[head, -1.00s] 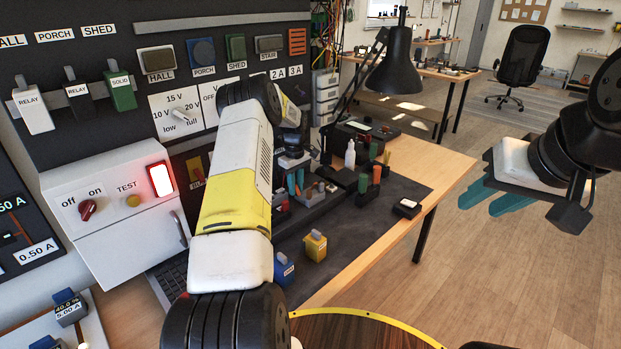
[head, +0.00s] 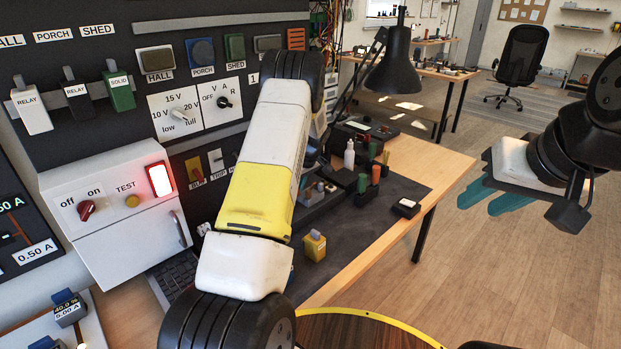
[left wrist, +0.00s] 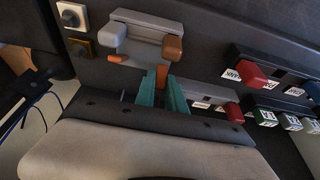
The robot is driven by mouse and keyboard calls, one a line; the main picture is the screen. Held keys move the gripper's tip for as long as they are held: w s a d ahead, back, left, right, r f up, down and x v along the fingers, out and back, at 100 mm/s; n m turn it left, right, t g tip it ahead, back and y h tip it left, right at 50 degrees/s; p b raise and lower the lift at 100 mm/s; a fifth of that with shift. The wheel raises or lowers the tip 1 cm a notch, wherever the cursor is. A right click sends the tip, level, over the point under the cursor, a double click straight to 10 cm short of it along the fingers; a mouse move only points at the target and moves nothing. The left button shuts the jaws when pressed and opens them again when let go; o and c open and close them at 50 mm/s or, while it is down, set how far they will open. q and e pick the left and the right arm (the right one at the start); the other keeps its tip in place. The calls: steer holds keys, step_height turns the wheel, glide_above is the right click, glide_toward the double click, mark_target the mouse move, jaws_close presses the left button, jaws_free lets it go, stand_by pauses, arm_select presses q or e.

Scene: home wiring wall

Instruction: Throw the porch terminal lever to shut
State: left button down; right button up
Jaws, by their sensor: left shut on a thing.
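In the left wrist view, my left gripper (left wrist: 163,88) has its teal fingers shut on a small orange lever (left wrist: 162,74). The lever stands below a grey housing (left wrist: 140,43) that carries a brown block (left wrist: 173,47). A second orange lever (left wrist: 120,60) sits to its left. No label reading porch is legible there, so I cannot confirm which terminal this is. In the head view my left arm hides that gripper and its lever. My right gripper (head: 490,198) hangs at the right, open and empty, away from the wall.
In the left wrist view, a red lever (left wrist: 233,112) and a larger red lever (left wrist: 255,76) are to the right. In the head view, a white box (head: 120,220) juts from the panel. A desk lamp (head: 395,70) and a yellow block (head: 314,246) stand on the workbench (head: 440,165).

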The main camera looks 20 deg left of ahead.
arm_select(q)
steer(key=shift+s+d+t+y, duration=0.25)
steer(key=shift+d+t+y, duration=0.25)
steer(key=shift+t+y, duration=0.5)
steer(key=shift+y, duration=0.4)
steer(key=c, duration=1.7)
jaws_free()
steer(key=v, duration=0.7)
steer(key=shift+d+r, duration=0.2)
steer(key=shift+r, duration=0.15)
